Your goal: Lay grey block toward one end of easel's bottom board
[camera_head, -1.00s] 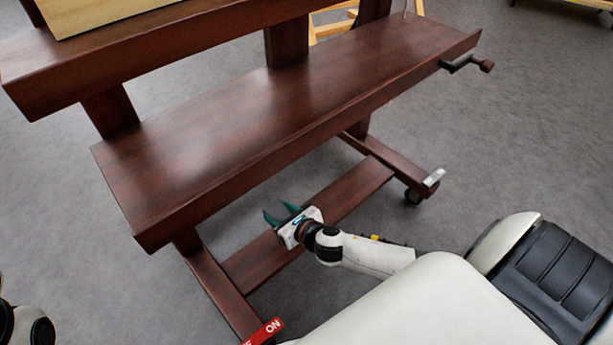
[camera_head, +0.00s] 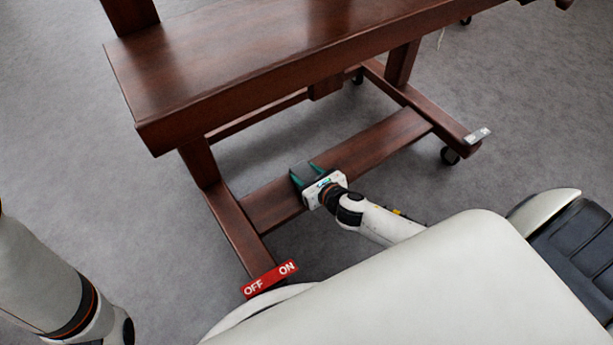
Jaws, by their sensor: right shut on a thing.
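The easel is dark red-brown wood, and its bottom board (camera_head: 385,143) runs low between the two feet. My right gripper (camera_head: 307,176) is over the left half of this board, its teal fingers shut on a small dark grey block (camera_head: 302,169). The gripper and its fingers hide part of the block. I cannot tell whether the block touches the board. My left arm shows at the lower left, but its gripper is out of view.
A wide easel shelf (camera_head: 230,75) overhangs above and behind the bottom board. The easel's left foot (camera_head: 236,232) and right foot (camera_head: 440,122) close off the board's ends. A red OFF/ON label (camera_head: 270,279) is near the left foot. Grey floor is open around.

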